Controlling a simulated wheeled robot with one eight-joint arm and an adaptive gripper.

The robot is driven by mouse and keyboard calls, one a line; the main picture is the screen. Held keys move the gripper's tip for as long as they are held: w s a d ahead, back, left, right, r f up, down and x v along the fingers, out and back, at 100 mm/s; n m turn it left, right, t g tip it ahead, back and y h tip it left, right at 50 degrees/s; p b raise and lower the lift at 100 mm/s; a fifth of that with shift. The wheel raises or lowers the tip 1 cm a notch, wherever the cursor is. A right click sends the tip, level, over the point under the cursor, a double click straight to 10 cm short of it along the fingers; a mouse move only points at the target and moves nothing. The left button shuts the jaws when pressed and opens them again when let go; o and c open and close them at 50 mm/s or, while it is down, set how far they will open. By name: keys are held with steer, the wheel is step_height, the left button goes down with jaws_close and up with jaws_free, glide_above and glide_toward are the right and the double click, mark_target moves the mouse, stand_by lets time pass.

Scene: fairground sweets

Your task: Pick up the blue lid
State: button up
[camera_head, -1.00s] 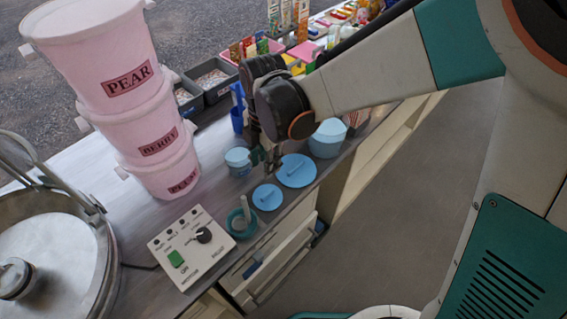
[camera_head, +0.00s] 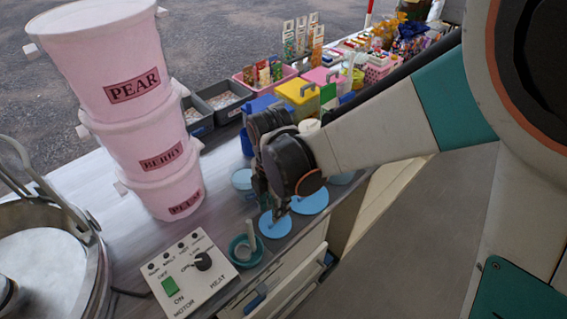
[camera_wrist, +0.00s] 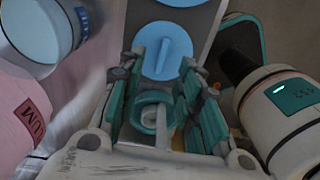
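Two round blue lids, each with a raised bar handle, lie on the counter. The smaller lid (camera_head: 272,228) is nearer the control box, and the larger lid (camera_head: 312,203) is behind it to the right. My gripper (camera_head: 279,214) points down over the smaller lid, partly covering it. In the wrist view, my gripper (camera_wrist: 160,66) is open, its teal fingers apart with nothing between them. The smaller lid (camera_wrist: 150,64) with its handle is just beyond and between the fingertips. The larger lid (camera_wrist: 182,2) is cut off at the top edge. I cannot tell whether the fingers touch the lid.
A teal bowl (camera_head: 237,256) with a white stick and a control box (camera_head: 192,272) stand close by. Stacked pink buckets (camera_head: 160,150) rise at left. A light-blue tub (camera_head: 242,180) sits behind my gripper. The counter's front edge is close to the lids.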

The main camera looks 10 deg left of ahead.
step_height(320, 180, down, 5)
steer(key=b, duration=0.3)
steer(key=shift+d+f, duration=0.1)
jaws_close()
